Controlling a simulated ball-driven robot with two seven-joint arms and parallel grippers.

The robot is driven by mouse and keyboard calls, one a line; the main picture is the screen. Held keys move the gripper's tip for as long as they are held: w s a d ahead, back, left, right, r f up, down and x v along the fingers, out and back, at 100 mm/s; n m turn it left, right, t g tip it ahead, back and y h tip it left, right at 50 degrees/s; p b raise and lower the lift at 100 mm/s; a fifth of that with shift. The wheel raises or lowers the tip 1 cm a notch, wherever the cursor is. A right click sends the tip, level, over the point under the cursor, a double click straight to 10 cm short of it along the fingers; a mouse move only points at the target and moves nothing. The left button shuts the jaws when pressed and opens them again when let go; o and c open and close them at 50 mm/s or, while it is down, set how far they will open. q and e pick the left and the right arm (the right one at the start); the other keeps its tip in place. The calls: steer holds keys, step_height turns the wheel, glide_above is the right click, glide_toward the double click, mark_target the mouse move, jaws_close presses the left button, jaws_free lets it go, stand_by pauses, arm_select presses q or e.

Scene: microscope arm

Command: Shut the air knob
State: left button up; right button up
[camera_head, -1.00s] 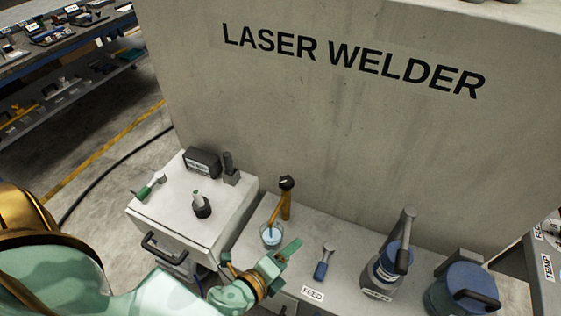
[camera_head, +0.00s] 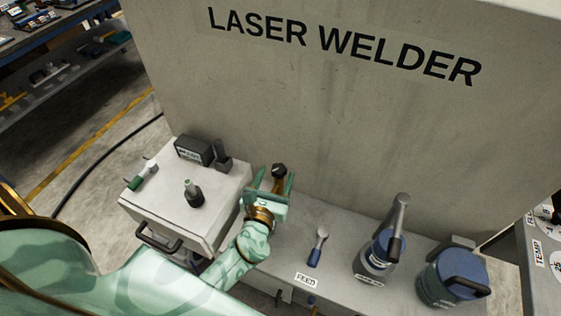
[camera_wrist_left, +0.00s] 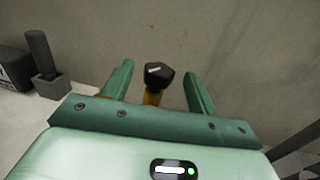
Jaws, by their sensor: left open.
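A black knob with a white mark on top (camera_head: 279,170) stands on a yellow post at the back of the bench, against the welder wall. It also shows in the left wrist view (camera_wrist_left: 158,77). No label naming it as the air knob can be read. My left gripper (camera_head: 275,181) is open and empty, with one green finger on each side of the knob; in the wrist view a gap shows on both sides (camera_wrist_left: 160,74). The lower post is hidden behind the gripper. My right gripper is not in view.
A white cabinet (camera_head: 165,205) with small tools stands to the left. Right of my gripper are a blue-handled lever (camera_head: 317,250) by the FEED label and two blue-topped canisters (camera_head: 379,248) (camera_head: 455,278). The LASER WELDER wall (camera_head: 350,130) rises behind.

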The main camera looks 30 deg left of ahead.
arm_select(q)
steer(key=w, duration=0.3)
steer(key=w+a, duration=0.1)
steer(key=w, duration=0.1)
steer(key=shift+w, duration=0.15)
steer(key=shift+c, duration=0.3)
steer(key=c, duration=0.9)
steer(key=shift+c, duration=0.2)
